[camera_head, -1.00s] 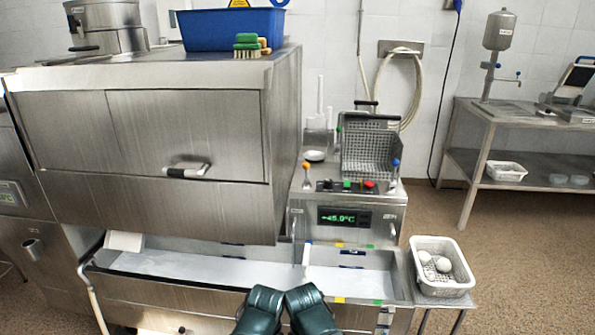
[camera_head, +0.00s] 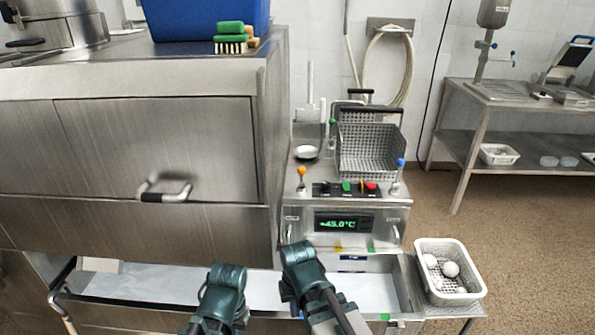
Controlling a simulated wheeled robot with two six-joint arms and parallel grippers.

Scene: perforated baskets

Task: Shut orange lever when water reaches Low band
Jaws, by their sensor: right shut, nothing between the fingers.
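The orange-knobbed lever (camera_head: 301,178) stands upright at the left of the control panel, above the green display (camera_head: 342,222). The long basin (camera_head: 180,288) below has a pale interior; its water level is hard to make out. Yellow (camera_head: 339,249) and green (camera_head: 371,250) marks show along its back edge, but no Low label is readable. My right gripper (camera_head: 298,256) is shut and empty, over the basin below the panel and apart from the lever. My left gripper (camera_head: 225,278) is over the basin to its left; its fingers cannot be made out.
A blue-knobbed lever (camera_head: 400,166) stands at the panel's right, with colored buttons between. A perforated metal basket (camera_head: 370,150) sits behind. The large steel housing (camera_head: 140,150) with a handle rises at left. A white basket (camera_head: 447,288) with round white items is at right.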

